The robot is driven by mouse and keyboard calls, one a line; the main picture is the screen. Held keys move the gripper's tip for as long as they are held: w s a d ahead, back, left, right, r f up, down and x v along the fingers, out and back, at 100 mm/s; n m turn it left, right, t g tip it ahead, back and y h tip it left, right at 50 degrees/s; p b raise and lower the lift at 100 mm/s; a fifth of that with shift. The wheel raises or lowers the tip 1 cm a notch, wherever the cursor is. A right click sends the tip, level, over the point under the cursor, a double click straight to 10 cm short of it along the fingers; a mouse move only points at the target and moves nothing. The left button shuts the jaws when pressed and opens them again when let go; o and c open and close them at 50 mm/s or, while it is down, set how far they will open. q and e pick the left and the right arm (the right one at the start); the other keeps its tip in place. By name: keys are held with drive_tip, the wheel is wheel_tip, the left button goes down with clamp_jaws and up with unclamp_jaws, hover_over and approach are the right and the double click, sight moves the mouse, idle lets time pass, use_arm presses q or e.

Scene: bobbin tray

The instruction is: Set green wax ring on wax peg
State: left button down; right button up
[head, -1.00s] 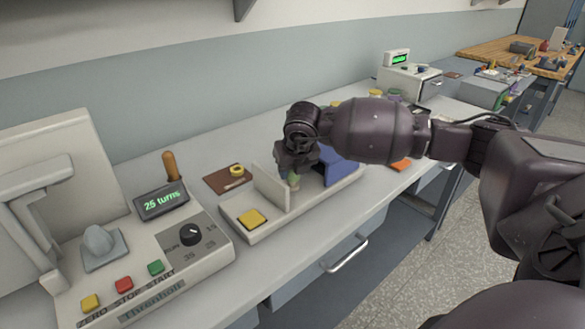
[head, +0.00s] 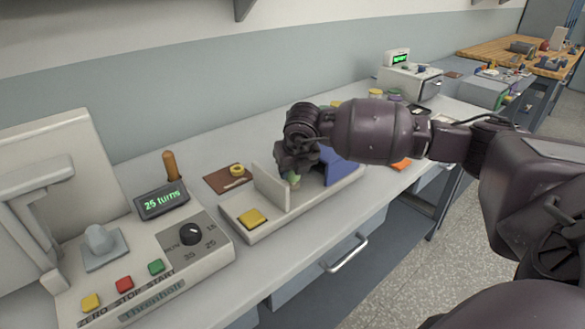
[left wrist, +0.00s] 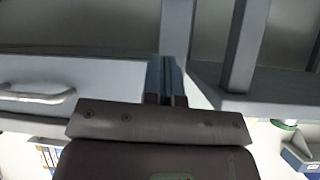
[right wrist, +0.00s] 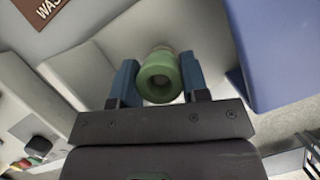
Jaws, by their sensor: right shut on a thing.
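A yellow pad (head: 252,217) lies in the tray's near-left compartment. A brown mat (head: 228,181) with a yellow ring (head: 237,170) lies behind the tray. A winder console (head: 150,262) reading "25 turns" stands at left. An orange piece (head: 401,164) lies right of the tray.

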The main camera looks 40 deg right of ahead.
drive_tip(key=shift+f, duration=0.4)
use_arm(q)
drive_tip(key=shift+s+a+f, duration=0.1)
drive_tip(key=shift+s+f, duration=0.45)
drive_tip(key=shift+f, duration=0.05)
use_arm(e)
drive_tip(key=shift+f, duration=0.1)
drive_tip(key=shift+f, duration=0.15)
use_arm(q)
drive_tip(key=shift+w+b, duration=0.3)
use_arm(e)
drive_tip(key=shift+f, duration=0.25)
drive_tip(key=o, duration=1)
use_arm(q)
drive_tip(key=shift+w+r, duration=0.15)
drive_tip(key=shift+s+r+p, duration=0.2)
drive_tip(key=shift+r+p, duration=0.35)
drive_tip(key=shift+p, duration=0.25)
use_arm(e)
drive_tip(key=v, duration=1)
drive_tip(key=shift+s+r, duration=0.2)
drive_tip(key=shift+r, duration=0.15)
